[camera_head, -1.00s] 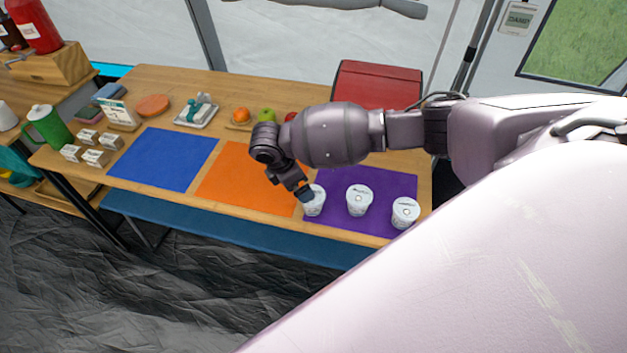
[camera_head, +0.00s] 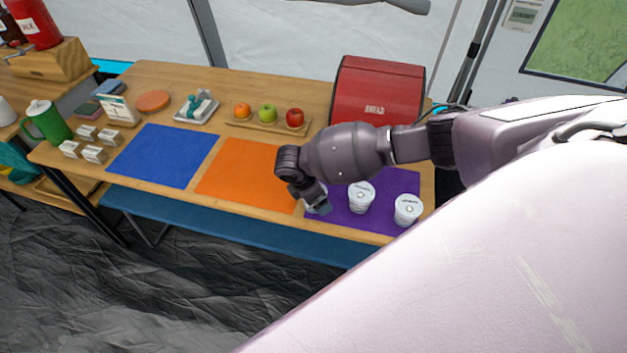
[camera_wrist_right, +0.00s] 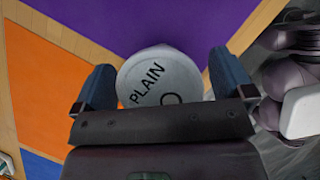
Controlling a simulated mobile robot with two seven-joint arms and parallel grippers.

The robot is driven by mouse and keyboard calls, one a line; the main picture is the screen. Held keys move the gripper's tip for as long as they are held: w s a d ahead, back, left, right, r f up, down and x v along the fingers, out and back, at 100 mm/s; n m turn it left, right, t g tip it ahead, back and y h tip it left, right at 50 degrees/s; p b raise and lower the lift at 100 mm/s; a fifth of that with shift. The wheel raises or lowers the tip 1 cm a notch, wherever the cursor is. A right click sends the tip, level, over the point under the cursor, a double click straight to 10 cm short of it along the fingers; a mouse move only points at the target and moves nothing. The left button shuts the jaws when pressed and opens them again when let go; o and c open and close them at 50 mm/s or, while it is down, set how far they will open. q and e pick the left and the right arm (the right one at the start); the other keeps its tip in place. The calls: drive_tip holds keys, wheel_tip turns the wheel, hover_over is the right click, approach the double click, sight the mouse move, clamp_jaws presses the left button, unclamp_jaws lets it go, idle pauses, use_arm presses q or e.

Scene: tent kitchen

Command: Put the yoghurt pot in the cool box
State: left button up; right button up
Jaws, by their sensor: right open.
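Three white yoghurt pots stand on the purple mat (camera_head: 386,186): a left one (camera_head: 309,208), mostly hidden behind my right gripper, a middle one (camera_head: 361,197) and a right one (camera_head: 408,210). My right gripper (camera_head: 318,203) is at the left pot. In the right wrist view, this pot's lid (camera_wrist_right: 158,80) reads PLAIN and lies between the two open fingers of my right gripper (camera_wrist_right: 163,80). I cannot tell whether either finger touches it. My left gripper is not in view. No cool box shows clearly in these views.
An orange mat (camera_head: 245,172) and a blue mat (camera_head: 163,156) lie bare to the left. A red bread bin (camera_head: 378,90) and a fruit board (camera_head: 279,125) stand behind my right arm. A blue bench (camera_head: 220,226) runs along the table's front.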

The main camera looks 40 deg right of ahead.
drive_tip(key=shift+d+f, duration=0.15)
drive_tip(key=shift+f, duration=0.15)
drive_tip(key=c, duration=1)
drive_tip(key=shift+r, duration=0.15)
